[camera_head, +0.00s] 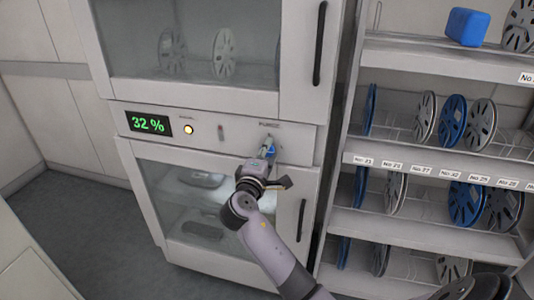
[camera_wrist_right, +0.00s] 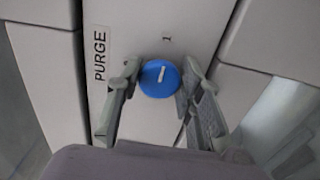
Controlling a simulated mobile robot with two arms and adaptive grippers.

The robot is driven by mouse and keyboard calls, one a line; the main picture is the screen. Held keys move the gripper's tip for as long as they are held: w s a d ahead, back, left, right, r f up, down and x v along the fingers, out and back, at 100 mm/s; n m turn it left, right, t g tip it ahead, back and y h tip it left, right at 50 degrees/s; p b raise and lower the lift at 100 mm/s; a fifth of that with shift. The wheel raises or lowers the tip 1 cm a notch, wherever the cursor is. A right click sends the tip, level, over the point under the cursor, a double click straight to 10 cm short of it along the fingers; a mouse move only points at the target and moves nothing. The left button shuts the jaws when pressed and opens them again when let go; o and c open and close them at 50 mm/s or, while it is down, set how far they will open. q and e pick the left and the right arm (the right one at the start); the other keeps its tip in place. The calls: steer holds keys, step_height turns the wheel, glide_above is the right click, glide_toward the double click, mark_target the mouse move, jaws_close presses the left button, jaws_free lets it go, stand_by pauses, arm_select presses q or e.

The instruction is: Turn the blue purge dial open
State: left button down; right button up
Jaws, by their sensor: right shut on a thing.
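The blue purge dial (camera_wrist_right: 157,84) sits on the cabinet's light panel, beside the word PURGE, and carries a white pointer line. In the right wrist view the line is slightly tilted from the small mark above the dial. My right gripper (camera_wrist_right: 160,80) has one finger on each side of the dial and is shut on it. In the head view my right gripper (camera_head: 268,150) reaches the panel under the PURGE label and hides most of the dial. My left gripper is not in view.
The panel (camera_head: 291,137) also bears a green display (camera_head: 148,124) reading 32 %, a lit yellow button (camera_head: 189,129) and a small indicator (camera_head: 221,132). Glass doors with dark handles (camera_head: 301,220) lie above and below. A shelf rack (camera_head: 400,161) with several reels stands to the right.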

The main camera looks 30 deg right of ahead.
steer(key=o, duration=1.1)
steer(key=v, duration=1.2)
